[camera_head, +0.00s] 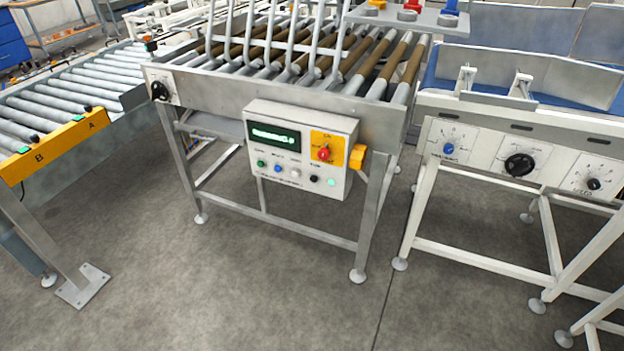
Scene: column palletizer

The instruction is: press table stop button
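A white control box (300,152) hangs on the front of the roller table (215,88) in the middle of the view. It has a lit green display (274,135) and a red knob (323,154) on a yellow plate. Along its lower part are a green button (261,163), a blue button (277,168), a white button (295,173), a black button (314,179) and a pale green one (331,183). The labels are too small to read, so I cannot tell which is the stop button. Neither of my grippers is in view.
A roller conveyor (75,85) with a yellow end plate (55,147) stands on the left. A white-framed machine with dials, including a black knob (519,164), stands on the right. Yellow, red and blue parts sit on a grey plate (440,20) above. The grey floor (250,285) in front is clear.

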